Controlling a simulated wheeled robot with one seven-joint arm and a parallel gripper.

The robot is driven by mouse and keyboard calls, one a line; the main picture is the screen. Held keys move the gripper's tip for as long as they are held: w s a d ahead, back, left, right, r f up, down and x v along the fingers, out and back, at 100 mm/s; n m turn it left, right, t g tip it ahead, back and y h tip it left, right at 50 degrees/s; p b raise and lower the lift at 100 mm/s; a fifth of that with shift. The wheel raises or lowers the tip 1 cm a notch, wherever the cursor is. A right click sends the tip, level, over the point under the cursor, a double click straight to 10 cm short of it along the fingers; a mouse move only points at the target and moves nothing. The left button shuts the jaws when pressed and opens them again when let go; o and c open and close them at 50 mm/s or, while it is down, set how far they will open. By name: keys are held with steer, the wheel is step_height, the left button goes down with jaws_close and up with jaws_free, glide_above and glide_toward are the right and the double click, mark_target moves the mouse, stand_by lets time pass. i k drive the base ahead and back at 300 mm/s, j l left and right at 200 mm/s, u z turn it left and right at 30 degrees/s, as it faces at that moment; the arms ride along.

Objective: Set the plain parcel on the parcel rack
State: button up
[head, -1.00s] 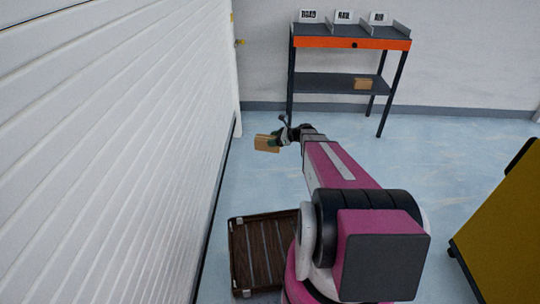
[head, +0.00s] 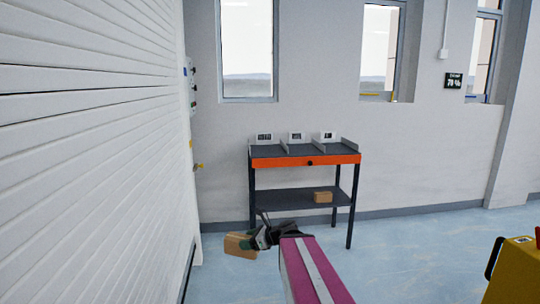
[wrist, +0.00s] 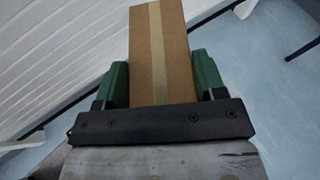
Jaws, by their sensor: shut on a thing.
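A plain brown parcel (wrist: 163,55) with a pale tape strip is between the green fingers of my gripper (wrist: 160,80) in the wrist view. My gripper (head: 262,236) is shut on the parcel (head: 238,244) in the head view, low and in front of the rack's left legs. The parcel rack (head: 304,161) stands against the back wall, with an orange front edge, a dark top with dividers and three label cards, and a dark lower shelf (head: 285,199). The top bays look empty. The parcel is apart from the rack.
Another small brown box (head: 323,197) sits on the right of the lower shelf. A white slatted shutter (head: 90,150) runs along the left. A yellow object (head: 515,270) stands at the lower right. The floor right of the rack is clear.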

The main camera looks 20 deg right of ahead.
mark_target(268, 150)
steer(key=i+l+z, duration=0.1)
steer(key=i+l, duration=0.15)
steer(key=i, duration=0.2)
steer(key=i+l+z, duration=0.1)
steer(key=i, duration=0.35)
steer(key=i+l+z, duration=0.1)
steer(key=i, duration=0.35)
steer(key=l, duration=0.1)
